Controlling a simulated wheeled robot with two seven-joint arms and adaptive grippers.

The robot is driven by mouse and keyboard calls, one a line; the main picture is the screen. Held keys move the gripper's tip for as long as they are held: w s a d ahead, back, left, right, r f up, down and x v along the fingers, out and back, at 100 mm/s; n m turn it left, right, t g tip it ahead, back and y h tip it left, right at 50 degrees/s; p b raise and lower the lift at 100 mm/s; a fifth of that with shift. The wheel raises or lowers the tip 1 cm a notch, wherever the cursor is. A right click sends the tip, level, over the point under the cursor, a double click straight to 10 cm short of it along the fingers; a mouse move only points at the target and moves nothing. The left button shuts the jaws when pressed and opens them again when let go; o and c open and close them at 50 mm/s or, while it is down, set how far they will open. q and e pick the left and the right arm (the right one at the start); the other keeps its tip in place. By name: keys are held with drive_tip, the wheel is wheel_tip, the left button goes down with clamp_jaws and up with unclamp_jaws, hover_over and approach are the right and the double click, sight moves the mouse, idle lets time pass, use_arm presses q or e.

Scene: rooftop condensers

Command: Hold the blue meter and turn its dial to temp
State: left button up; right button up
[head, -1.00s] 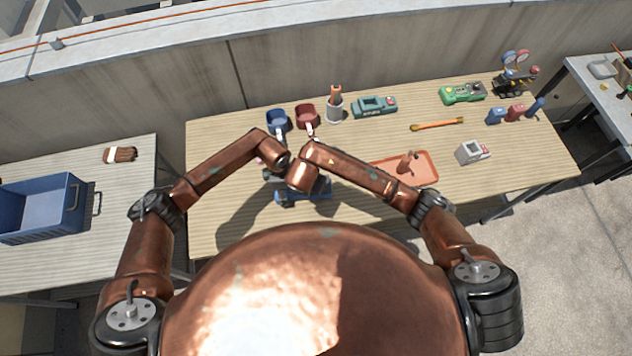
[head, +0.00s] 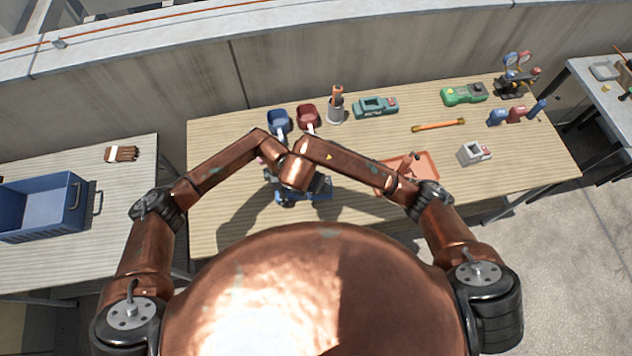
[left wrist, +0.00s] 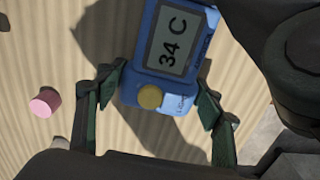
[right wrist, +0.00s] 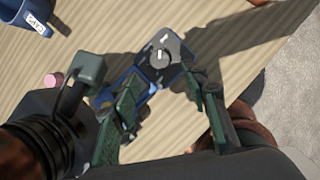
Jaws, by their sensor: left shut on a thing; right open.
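The blue meter (left wrist: 181,50) is held over the wooden table, and its screen reads 34 C in the left wrist view. A round yellow knob sits below the screen. My left gripper (left wrist: 158,92) is shut on the meter, one finger at each side. In the right wrist view the meter's grey dial face (right wrist: 170,50) shows a white pointer mark; its lettering is too small to read. My right gripper (right wrist: 163,88) is open, its fingers spread in front of the dial. In the head view my arms partly hide the meter (head: 322,187).
A pink cylinder (left wrist: 45,102) lies near the meter. An orange tray (head: 428,163) and grey device (head: 474,152) are to the right. The table's left part is clear.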

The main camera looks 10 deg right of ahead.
drive_tip(key=shift+v, duration=2.5)
drive_tip(key=shift+s, duration=0.1)
